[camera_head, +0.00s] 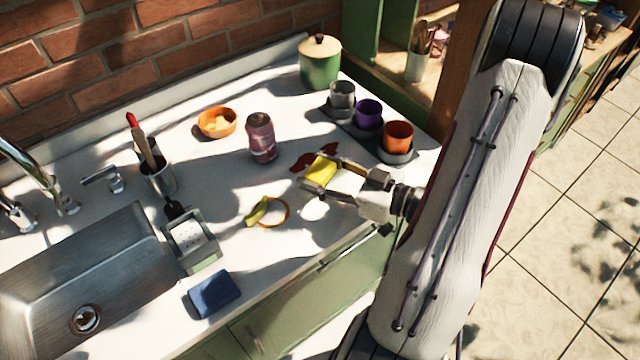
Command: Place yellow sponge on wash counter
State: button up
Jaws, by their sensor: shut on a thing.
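The yellow sponge (320,170) is between the two fingers of my gripper (321,176), which is shut on it. My gripper reaches in from the right over the white wash counter (215,170). The sponge is beside a dark red stain (302,161) on the counter. I cannot tell whether the sponge touches the counter or is held a little above it. The far side of the sponge is partly hidden by a finger.
A pink can (261,138) stands left of my gripper, and an orange cup (397,137) stands behind it. An orange ring with a yellow-green piece (257,211) lies nearer the front. A blue sponge (214,294) lies by the sink (95,275).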

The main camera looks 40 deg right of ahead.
aim_at(325, 187)
jog(key=shift+f, duration=2.05)
jog(key=shift+f, duration=0.15)
jog(key=o, duration=0.8)
jog(key=shift+s, duration=0.1)
jog(key=shift+s+d+r, duration=0.25)
jog(key=shift+s+d, duration=0.05)
jog(key=shift+s, duration=0.1)
jog(key=shift+v, duration=5.45)
